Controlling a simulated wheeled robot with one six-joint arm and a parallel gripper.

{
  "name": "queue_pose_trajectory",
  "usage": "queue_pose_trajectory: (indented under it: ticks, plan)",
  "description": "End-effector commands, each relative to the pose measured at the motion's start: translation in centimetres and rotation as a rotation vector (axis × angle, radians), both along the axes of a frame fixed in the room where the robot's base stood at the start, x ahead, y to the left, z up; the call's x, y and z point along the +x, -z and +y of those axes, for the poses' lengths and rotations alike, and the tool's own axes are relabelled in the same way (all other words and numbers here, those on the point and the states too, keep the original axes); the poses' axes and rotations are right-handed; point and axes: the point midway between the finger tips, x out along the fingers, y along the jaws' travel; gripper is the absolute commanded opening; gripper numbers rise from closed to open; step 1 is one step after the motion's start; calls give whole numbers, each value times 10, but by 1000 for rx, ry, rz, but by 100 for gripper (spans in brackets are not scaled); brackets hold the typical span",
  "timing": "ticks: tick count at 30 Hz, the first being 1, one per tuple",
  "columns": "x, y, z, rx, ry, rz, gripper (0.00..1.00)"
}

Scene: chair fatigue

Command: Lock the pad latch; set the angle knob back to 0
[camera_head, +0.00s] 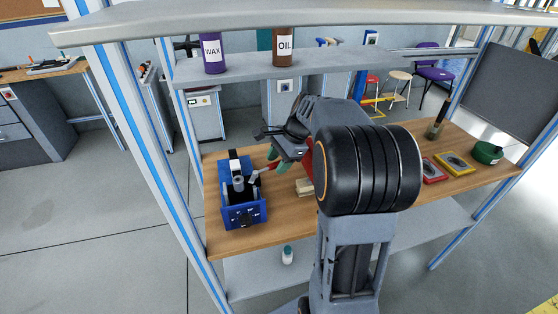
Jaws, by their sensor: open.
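A blue box-shaped device (256,213) stands on the left part of the wooden bench. A dark round knob (245,217) is on its front face; its setting is too small to read. A grey cylinder (239,185) stands inside the open top, with a black and white part behind it. A small light lever (254,177) sticks up at its right side. I cannot tell which part is the pad latch or its state. My gripper (279,146) is open, above and to the right of the device, apart from it. My arm hides part of the bench.
The bench top (225,242) is bare in front of the device. Right of my arm are red (431,171) and yellow (455,164) trays and a green round container (487,152). A shelf (245,65) above holds WAX (213,55) and OIL (283,50) bottles. Blue-white posts frame the bench.

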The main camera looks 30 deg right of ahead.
Motion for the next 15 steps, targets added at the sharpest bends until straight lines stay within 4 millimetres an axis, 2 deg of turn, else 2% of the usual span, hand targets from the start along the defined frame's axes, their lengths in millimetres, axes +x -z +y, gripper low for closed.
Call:
queue_pose_trajectory:
  ticks: [2,15]
  plan:
    - [0,0,0,0,0,0,41]
    - [0,0,0,0,0,0,0]
